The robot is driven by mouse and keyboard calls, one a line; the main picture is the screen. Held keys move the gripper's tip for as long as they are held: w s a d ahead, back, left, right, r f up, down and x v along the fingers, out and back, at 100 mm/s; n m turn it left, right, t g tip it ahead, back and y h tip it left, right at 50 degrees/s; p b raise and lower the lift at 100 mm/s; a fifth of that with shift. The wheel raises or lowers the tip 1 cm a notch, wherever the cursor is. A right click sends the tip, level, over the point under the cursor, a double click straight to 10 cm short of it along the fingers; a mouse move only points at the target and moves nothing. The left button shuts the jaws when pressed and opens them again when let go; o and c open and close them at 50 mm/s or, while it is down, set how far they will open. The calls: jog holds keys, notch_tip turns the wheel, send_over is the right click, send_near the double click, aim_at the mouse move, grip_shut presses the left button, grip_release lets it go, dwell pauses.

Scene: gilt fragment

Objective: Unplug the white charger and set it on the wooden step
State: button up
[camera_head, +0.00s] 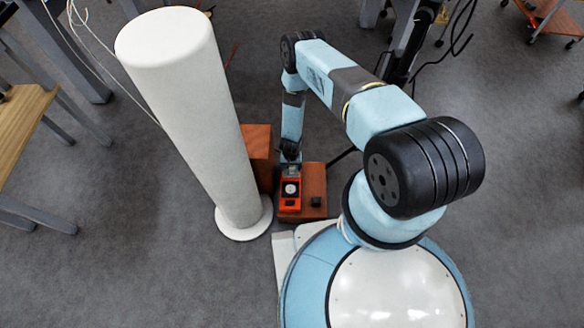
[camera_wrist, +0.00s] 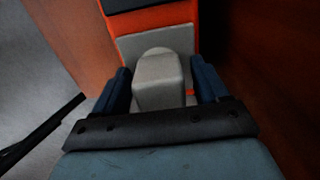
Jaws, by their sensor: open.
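The white charger (camera_wrist: 160,82) is a pale, rounded block seated against a light grey panel in an orange socket unit (camera_wrist: 138,19). My gripper (camera_wrist: 162,86) is open, its two dark blue fingers on either side of the charger; I cannot tell whether they touch it. In the head view, my gripper (camera_head: 290,160) is just above the orange unit, where a pale round shape, seemingly the charger (camera_head: 291,188), shows. A low reddish-brown wooden step (camera_head: 315,181) lies close to the unit's right. Its exact contact with the unit is unclear.
A tall white column (camera_head: 190,110) stands to the left on a round foot. A brown wooden box (camera_head: 257,150) stands between it and my arm. A small black object (camera_head: 317,201) is on the reddish-brown wood. A table (camera_head: 22,120) is at the far left.

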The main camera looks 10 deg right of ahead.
jog(key=c, duration=1.3)
jog(key=shift+r, duration=2.9)
jog(key=shift+r, duration=0.15)
